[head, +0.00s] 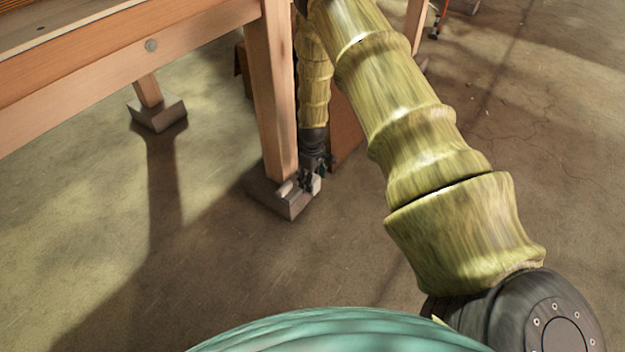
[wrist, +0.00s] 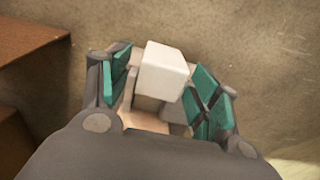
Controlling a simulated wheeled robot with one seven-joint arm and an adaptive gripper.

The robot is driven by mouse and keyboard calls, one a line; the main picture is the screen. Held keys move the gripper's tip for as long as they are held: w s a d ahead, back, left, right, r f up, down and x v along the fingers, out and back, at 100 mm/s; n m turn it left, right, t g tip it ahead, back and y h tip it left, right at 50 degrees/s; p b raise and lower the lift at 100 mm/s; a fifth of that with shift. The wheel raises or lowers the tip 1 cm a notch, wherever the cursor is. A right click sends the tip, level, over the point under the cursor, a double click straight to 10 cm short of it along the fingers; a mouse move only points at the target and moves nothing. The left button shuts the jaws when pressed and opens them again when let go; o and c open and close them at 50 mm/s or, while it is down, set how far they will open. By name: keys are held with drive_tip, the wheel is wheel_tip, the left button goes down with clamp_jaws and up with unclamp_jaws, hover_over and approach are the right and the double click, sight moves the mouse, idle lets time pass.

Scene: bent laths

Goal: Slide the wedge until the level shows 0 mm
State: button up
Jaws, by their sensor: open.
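A pale, off-white block (wrist: 165,70), seemingly the wedge's thick end, stands between the teal finger pads of my gripper (wrist: 163,88) in the wrist view. The pads are apart on either side of it. A gap shows on the left; on the right I cannot tell whether pad and block touch. In the head view my gripper (head: 313,180) is low at the foot of the near table leg (head: 273,95), beside a grey foot block (head: 290,208). The gripper partly hides the wedge there. No level reading is visible.
The wooden table (head: 150,46) fills the upper left. Another leg stands on a grey foot block (head: 158,113) farther left. A brown panel (head: 347,125) stands close behind my gripper; brown surfaces (wrist: 25,42) also edge the wrist view's left. Open concrete floor (head: 480,130) lies to the right.

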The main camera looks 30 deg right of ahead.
wheel_tip(320, 180, up, 11)
idle(0.5)
drive_tip(key=shift+d, duration=0.1)
idle(0.4)
